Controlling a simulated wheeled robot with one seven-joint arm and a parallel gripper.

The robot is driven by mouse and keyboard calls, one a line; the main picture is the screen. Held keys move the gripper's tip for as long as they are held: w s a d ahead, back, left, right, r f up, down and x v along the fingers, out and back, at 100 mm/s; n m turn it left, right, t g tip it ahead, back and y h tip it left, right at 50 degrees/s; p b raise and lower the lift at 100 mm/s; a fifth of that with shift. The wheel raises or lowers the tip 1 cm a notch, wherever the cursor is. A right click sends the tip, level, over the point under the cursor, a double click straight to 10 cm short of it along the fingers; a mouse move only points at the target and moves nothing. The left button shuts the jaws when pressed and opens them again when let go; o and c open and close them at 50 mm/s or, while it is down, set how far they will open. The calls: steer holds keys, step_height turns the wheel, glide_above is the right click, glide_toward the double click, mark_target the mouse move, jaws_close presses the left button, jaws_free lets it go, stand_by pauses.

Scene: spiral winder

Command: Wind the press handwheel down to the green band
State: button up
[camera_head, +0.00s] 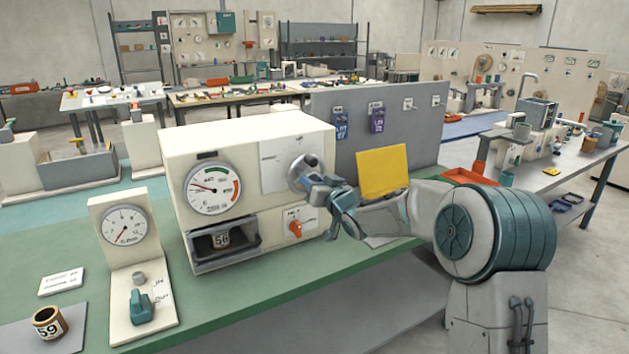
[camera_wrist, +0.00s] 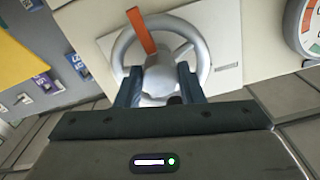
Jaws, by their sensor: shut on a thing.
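The press (camera_head: 250,150) is a cream box on the green bench. Its grey handwheel (camera_head: 302,172) is on the right face, partly hidden by my gripper (camera_head: 322,190). In the wrist view the handwheel (camera_wrist: 118,45) shows a round rim, spokes and an orange strip (camera_wrist: 141,30) running from hub to rim. My gripper (camera_wrist: 158,84) is shut on the handwheel's hub, one finger on each side. The press dial (camera_head: 212,189) has a green band at the top and an orange-red band at the right. Its needle points left and slightly up, outside the green band.
A pot marked 56 (camera_head: 221,239) sits in the press's lower opening. An orange knob (camera_head: 295,229) is below the handwheel. A second gauge stand (camera_head: 127,262) and a pot marked 59 (camera_head: 49,324) are at the left. A yellow panel (camera_head: 382,171) stands behind my arm.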

steer(key=shift+m, duration=0.4)
steer(key=o, duration=1)
steer(key=b+v, duration=0.1)
steer(key=v, duration=1.2)
steer(key=shift+s+d+b, duration=0.25)
steer(key=shift+s+b, duration=0.05)
steer(key=shift+s, duration=0.05)
